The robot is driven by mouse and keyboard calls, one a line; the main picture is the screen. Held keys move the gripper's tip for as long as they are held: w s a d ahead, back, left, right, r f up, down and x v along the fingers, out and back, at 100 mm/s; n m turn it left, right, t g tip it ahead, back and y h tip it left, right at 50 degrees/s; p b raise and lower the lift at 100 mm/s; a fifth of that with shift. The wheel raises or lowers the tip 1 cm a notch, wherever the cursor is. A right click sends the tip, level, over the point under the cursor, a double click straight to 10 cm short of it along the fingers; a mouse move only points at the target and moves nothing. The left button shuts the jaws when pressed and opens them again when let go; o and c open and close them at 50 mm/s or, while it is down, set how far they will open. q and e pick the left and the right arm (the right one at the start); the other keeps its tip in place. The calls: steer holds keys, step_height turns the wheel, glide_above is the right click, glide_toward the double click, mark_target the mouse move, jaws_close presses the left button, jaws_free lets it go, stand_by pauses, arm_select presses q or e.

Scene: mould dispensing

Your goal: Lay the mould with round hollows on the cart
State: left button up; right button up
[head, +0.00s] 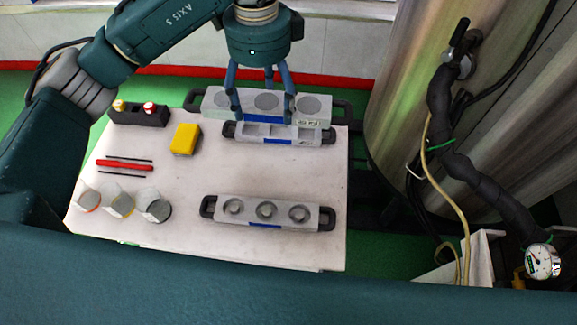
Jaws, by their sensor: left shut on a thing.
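The held mould (243,103) is a long pale block with round flat hollows, a dark loop handle at each end and a small label on its front. It is over the back edge of the white-topped cart (170,225). My left gripper (265,108) points down and is shut on it, with two fingers along its front side and one behind. I cannot tell whether it touches the cart top. My right gripper is not in view.
Just in front lies a mould with rectangular hollows (316,134). Nearer is a mould with ring-shaped hollows (250,211). A yellow block (184,139), a black holder (138,117), red and black rods (124,164) and several cups (118,203) are left. A metal tank (400,110) stands right.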

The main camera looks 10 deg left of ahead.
mark_target(267, 117)
arm_select(q)
step_height(267, 117, down, 5)
steer(key=b, duration=0.4)
steer(key=shift+r, duration=0.15)
step_height(267, 117, down, 16)
steer(key=shift+w+d+r, duration=0.1)
steer(key=shift+r, duration=0.15)
step_height(267, 117, down, 5)
steer(key=shift+r+p, duration=0.1)
steer(key=shift+p, duration=0.4)
steer(key=shift+f, duration=0.25)
steer(key=shift+f, duration=0.1)
steer(key=o, duration=2)
